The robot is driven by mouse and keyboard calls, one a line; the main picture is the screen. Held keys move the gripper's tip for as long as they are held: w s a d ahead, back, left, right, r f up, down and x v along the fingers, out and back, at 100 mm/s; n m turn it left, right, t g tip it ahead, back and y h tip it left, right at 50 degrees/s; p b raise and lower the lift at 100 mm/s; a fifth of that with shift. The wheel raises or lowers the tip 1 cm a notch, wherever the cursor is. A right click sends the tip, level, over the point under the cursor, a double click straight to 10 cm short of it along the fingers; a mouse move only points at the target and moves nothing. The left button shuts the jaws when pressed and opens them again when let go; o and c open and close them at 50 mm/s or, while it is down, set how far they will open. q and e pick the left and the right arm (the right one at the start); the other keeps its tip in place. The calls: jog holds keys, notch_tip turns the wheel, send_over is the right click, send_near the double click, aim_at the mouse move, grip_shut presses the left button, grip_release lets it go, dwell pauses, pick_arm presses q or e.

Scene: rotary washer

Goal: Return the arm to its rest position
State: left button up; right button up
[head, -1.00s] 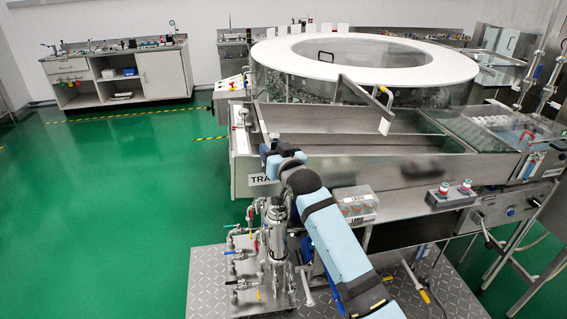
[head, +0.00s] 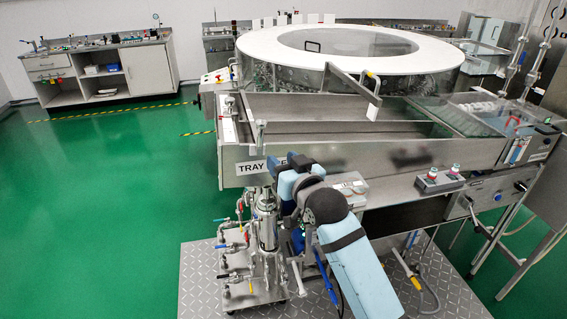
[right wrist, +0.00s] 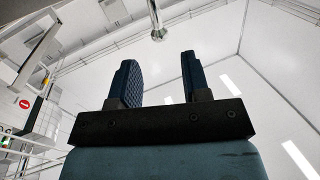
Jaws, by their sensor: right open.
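My right arm comes in from the lower right of the head view, with a light blue forearm and a dark wrist. Its gripper (head: 289,162) is in front of the metal tray trough, by the "TRAY" label (head: 251,168). In the right wrist view the two dark fingers (right wrist: 158,80) stand well apart with nothing between them. They point up toward the white ceiling and walls. My left gripper is not in the head view.
The rotary washer (head: 351,43) with its white ring top stands behind the trough (head: 385,155). Steel pipework with valves (head: 262,235) stands close left of my arm on a metal platform (head: 200,285). A control box with buttons (head: 440,180) is to the right. Green floor (head: 100,200) is clear at left.

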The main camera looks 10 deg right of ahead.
jog(key=s+d+f+g+h+p, duration=0.1)
jog(key=s+d+f+g, duration=0.15)
jog(key=s+f, duration=0.55)
jog(key=s+d+f+g+h, duration=0.1)
jog(key=s+d+f, duration=0.25)
jog(key=f, duration=0.85)
jog(key=s+d+f+g, duration=0.1)
jog(key=s+d+f, duration=0.1)
jog(key=s+f, duration=0.4)
jog(key=s+d+f+g+h+p, duration=0.1)
jog(key=s+f, duration=0.6)
jog(key=s, duration=0.8)
jog(key=shift+d+f, duration=0.3)
jog(key=shift+d, duration=0.45)
jog(key=shift+s+g, duration=0.1)
jog(key=shift+g, duration=0.15)
